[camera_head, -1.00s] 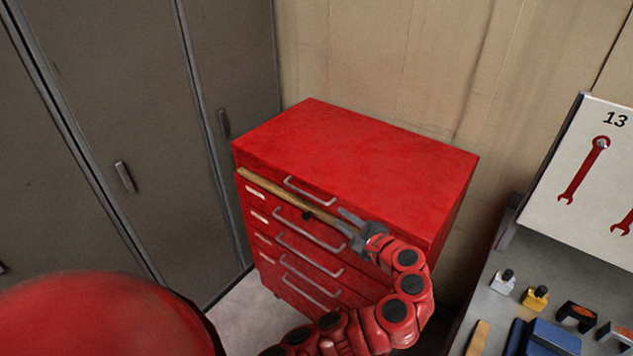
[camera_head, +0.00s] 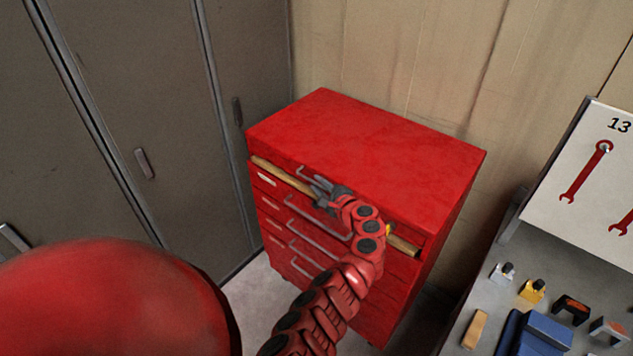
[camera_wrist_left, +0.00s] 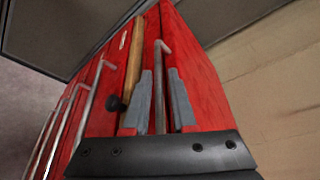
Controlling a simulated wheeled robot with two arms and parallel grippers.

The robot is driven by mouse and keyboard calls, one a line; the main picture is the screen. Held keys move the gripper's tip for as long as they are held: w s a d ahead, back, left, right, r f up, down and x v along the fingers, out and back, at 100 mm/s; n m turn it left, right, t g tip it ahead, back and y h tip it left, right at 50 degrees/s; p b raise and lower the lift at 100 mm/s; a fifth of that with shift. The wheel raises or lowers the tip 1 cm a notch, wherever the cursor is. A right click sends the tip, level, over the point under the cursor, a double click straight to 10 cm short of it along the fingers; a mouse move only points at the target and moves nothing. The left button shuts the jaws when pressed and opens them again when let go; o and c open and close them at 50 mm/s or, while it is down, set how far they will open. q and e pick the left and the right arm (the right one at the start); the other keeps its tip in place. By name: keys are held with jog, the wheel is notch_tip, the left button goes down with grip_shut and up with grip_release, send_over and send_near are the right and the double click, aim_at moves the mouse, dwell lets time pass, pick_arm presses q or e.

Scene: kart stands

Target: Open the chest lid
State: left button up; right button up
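The red chest (camera_head: 400,285) stands against the wall in the head view, with its lid (camera_head: 365,130) down. A grey bar handle (camera_head: 305,172) is on the lid's front face. My left gripper (camera_head: 319,186) is at this handle. In the left wrist view, the lid handle (camera_wrist_left: 160,52) runs between the two grey fingers of the left gripper (camera_wrist_left: 161,75). The fingers are apart, with a gap on each side of the bar. My arm hides part of the chest front. My right gripper is not in view.
A wooden strip (camera_head: 280,174) runs along the chest front just below the lid. A black knob (camera_wrist_left: 115,103) sits beside it in the left wrist view. Drawer handles (camera_head: 315,217) lie below. Grey lockers (camera_head: 120,110) stand left, and a tool bench (camera_head: 490,310) stands right.

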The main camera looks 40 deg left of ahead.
pick_arm(q)
jog(key=shift+w+a+f, duration=0.2)
jog(key=shift+w+a, duration=0.05)
jog(key=shift+a, duration=0.4)
jog(key=shift+c, duration=0.3)
grip_shut()
dwell(0.9)
